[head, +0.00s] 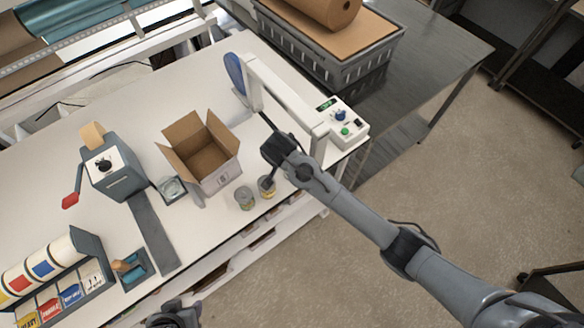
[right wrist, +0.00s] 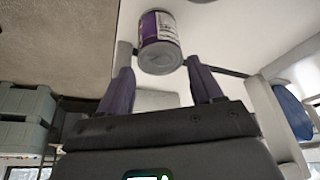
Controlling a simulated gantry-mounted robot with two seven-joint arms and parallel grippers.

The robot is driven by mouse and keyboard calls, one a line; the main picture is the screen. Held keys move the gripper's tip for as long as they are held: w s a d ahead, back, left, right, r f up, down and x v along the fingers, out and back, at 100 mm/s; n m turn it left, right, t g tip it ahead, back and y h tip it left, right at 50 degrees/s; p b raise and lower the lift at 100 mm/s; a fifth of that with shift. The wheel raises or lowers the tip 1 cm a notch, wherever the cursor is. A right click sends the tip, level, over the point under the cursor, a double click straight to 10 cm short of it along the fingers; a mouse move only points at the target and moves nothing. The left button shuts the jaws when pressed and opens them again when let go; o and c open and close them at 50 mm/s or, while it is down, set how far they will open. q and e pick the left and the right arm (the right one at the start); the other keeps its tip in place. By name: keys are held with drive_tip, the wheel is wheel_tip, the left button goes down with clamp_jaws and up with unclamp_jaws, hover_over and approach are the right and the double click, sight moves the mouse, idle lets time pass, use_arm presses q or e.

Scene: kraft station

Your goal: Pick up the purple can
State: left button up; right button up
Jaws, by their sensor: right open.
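The purple can (right wrist: 160,42) shows in the right wrist view with a purple and white label and a grey metal end. It lies between and just beyond the tips of my right gripper (right wrist: 159,72), whose two fingers are apart and not closed on it. In the head view my right gripper (head: 272,172) reaches down over one of two small cans near the table's front edge. That can (head: 267,188) is partly covered by the gripper, and its label colour is hard to read. My left gripper (head: 175,316) is only partly in view at the bottom edge; its jaws are unclear.
A second can (head: 245,199) stands close to the left of the first. A white sealer (head: 285,95) with a control box stands behind my right arm.

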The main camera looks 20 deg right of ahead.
drive_tip(key=shift+x, duration=2.35)
drive_tip(key=shift+s+a+f, duration=0.1)
drive_tip(key=shift+s+a, duration=0.1)
drive_tip(key=c, duration=0.7)
drive_tip(key=shift+c, duration=0.2)
